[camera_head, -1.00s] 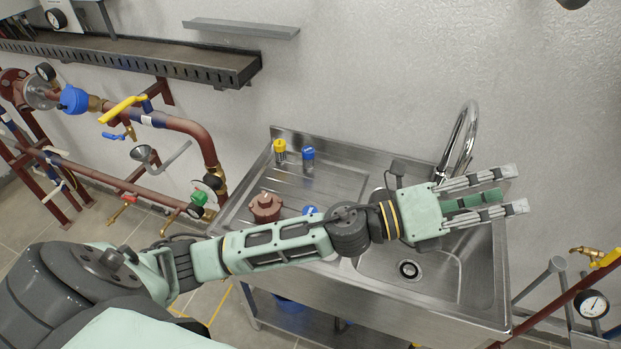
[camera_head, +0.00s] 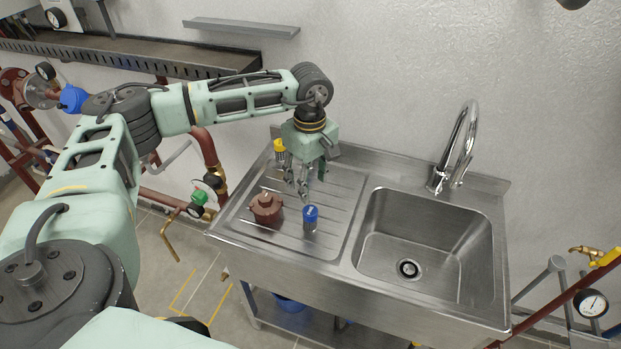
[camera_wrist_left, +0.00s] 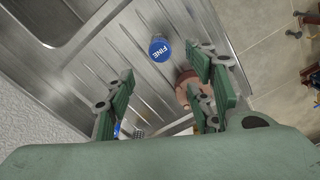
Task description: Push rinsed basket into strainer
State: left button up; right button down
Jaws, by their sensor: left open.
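A dark red strainer body (camera_head: 266,208) stands on the drainboard left of the sink bowl. A basket with a blue cap (camera_head: 310,217) stands to its right. In the left wrist view its cap (camera_wrist_left: 159,50) reads "FINE", and the strainer body (camera_wrist_left: 188,82) is partly behind a finger. A yellow-capped basket (camera_head: 280,150) stands at the back of the drainboard. I cannot tell which basket is rinsed. My left gripper (camera_head: 303,188) points down over the drainboard, open and empty, behind the strainer body and blue-capped basket. My right gripper is out of view.
The steel sink bowl (camera_head: 425,245) is empty, with a tall faucet (camera_head: 460,145) behind it. Red pipes with a green-handled valve (camera_head: 199,197) stand left of the sink. A wall shelf (camera_head: 240,26) hangs above. The drainboard's front is clear.

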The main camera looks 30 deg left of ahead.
aim_at(310, 210)
pick_arm(q)
notch_tip(310, 210, down, 11)
jog(key=b, duration=0.7)
jog(key=shift+f, duration=0.1)
jog(key=shift+c, duration=0.4)
grip_shut()
notch_tip(310, 210, up, 8)
jog(key=p, duration=0.4)
jog(key=shift+r+p, duration=0.2)
jog(key=shift+p, duration=0.15)
jog(key=shift+r, duration=0.4)
